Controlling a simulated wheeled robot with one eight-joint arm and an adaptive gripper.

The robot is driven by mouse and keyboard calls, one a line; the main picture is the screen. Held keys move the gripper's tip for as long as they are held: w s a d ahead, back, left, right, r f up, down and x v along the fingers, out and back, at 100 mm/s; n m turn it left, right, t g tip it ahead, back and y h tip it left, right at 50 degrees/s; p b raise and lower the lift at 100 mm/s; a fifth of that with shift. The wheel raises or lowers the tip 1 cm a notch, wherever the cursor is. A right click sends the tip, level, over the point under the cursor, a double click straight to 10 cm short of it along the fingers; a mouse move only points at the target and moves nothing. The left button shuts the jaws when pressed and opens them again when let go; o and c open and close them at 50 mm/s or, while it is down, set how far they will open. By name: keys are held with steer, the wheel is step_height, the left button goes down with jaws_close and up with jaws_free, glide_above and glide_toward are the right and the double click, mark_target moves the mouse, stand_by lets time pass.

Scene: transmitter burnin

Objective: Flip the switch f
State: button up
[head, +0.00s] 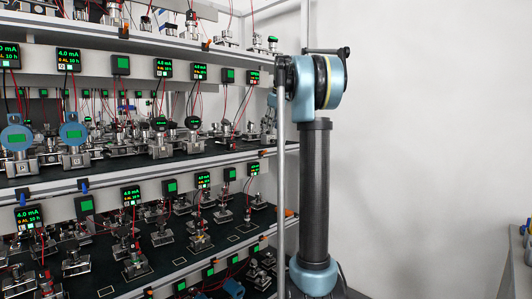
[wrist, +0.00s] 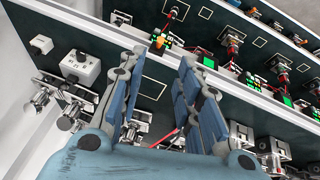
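In the wrist view my gripper (wrist: 163,57) is open, its two blue-padded fingers spread apart with nothing seen between the tips. A small pale box (wrist: 40,44), possibly a switch, is on the dark surface at the upper left, apart from the fingers. A larger light grey box (wrist: 80,68) with small dark details on its face is left of the left finger. I cannot tell which of these, if either, is the task's switch. The fingers and palm hide part of the shelf. The gripper is not visible in the head view.
Shelves (head: 105,170) of transmitters, red wires and green-lit displays (head: 69,54) fill the left of the head view. An upright pole (head: 281,180) stands beside my arm. The pale wall area at right looks clear. A grey bench (head: 520,240) shows at far right.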

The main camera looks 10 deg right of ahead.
mark_target(264, 152)
steer(key=x, duration=1.4)
steer(key=shift+f, duration=0.2)
jaws_close()
